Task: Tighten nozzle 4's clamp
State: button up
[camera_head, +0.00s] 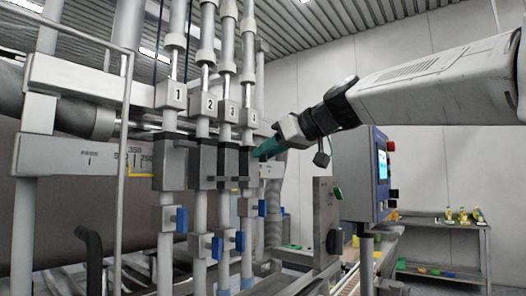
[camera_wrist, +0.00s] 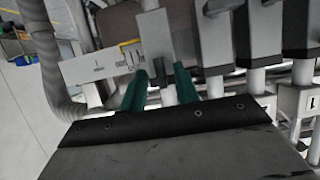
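Nozzle 4 (camera_head: 248,116) is the rightmost of the numbered nozzles in the head view. Its clamp (camera_head: 246,163) is a dark block on the tube below the number plate. My gripper (camera_head: 264,151) has teal fingers and reaches in from the right, its tips close beside this clamp. In the wrist view my gripper (camera_wrist: 161,72) has its two fingers apart, one on each side of a narrow gap. A grey block (camera_wrist: 155,35), apparently this clamp, stands just beyond the tips, with a pale tube behind the gap. I cannot tell whether the fingers touch anything.
The clamps of nozzle 1 (camera_head: 171,160), nozzle 2 (camera_head: 204,163) and nozzle 3 (camera_head: 229,165) stand close to the left. Blue-handled valves (camera_head: 181,219) hang below. A control panel (camera_head: 382,172) stands right of the nozzles, with a shelf (camera_head: 440,226) behind it.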

grip_shut()
jog(key=m+g+y, duration=0.1)
jog(key=m+y, duration=0.1)
jog(key=m, duration=0.2)
jog(key=m+g+y, duration=0.1)
jog(key=m+y, duration=0.1)
jog(key=m, duration=0.2)
jog(key=f+m+g+y, duration=0.1)
jog(key=m+y, duration=0.1)
jog(key=m, duration=0.3)
jog(key=shift+w+d, duration=0.25)
jog(key=shift+w, duration=0.15)
dwell(0.6)
jog(key=shift+m+y, duration=0.3)
grip_release()
jog(key=shift+d, duration=0.1)
jog(key=v, duration=0.7)
jog(key=shift+d, duration=0.35)
